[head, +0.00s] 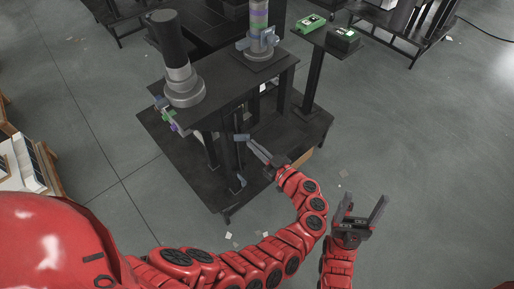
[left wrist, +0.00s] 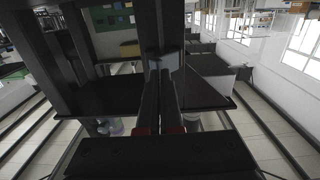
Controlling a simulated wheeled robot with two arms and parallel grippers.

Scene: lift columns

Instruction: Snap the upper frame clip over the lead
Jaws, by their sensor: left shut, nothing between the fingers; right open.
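The upper frame clip (head: 241,137) is a small grey-blue piece on the front of the dark lift frame (head: 228,158). A similar grey-blue piece (head: 238,186) sits lower, near the base. My left gripper (head: 252,143) is shut and empty, its fingertips at or very close to the upper clip. In the left wrist view the shut fingers (left wrist: 160,92) point at a grey rounded piece (left wrist: 164,60) on a dark upright; I cannot tell if they touch. I cannot make out the lead. My right gripper (head: 363,206) is open and empty over the floor.
The dark bench (head: 232,92) carries a grey column with a black top (head: 178,62) and a banded column (head: 259,32). A stand at right holds a green box (head: 311,24) and a dark box (head: 344,39). The floor at right is mostly clear.

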